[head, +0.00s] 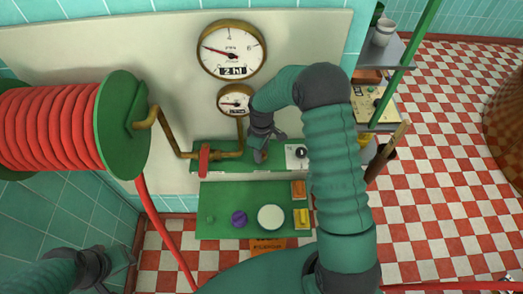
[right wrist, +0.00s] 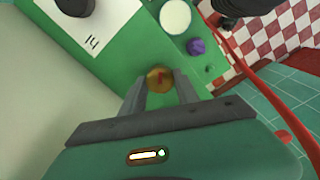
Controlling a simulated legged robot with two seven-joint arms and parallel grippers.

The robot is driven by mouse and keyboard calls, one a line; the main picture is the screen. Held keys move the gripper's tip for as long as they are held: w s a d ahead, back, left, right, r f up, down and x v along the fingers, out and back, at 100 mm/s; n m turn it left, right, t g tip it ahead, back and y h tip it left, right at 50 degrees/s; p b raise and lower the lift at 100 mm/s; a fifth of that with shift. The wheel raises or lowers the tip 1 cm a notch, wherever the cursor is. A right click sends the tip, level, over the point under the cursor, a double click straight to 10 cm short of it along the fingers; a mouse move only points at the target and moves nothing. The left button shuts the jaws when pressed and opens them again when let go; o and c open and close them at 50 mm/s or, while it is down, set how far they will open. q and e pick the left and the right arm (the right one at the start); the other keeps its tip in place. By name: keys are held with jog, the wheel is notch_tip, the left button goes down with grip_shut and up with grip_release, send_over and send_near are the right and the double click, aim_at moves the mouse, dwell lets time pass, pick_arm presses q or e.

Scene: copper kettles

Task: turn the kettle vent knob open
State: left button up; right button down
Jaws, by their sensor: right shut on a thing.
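A small round brass knob with a red mark (right wrist: 159,77) sits on the green panel in the right wrist view, between the fingertips of my right gripper (right wrist: 162,86). The right gripper is shut on this knob. In the head view my right gripper (head: 263,148) reaches down to the upper green ledge, and I cannot make out the knob clearly there. My left gripper (head: 118,270) is at the lower left of the head view, away from the panel, with its fingers apart and nothing between them.
A black knob on a white plate (head: 301,152) is right of my right gripper. The lower green panel (head: 225,195) carries a purple knob (head: 239,218), a white disc (head: 271,217) and coloured blocks. A red valve handle (head: 204,160), two gauges and a hose reel (head: 122,125) are nearby.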

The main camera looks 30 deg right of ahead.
jog(key=shift+w+n, duration=0.1)
jog(key=shift+n, duration=1.1)
jog(key=c, duration=1.3)
grip_release()
jog(key=o, duration=0.4)
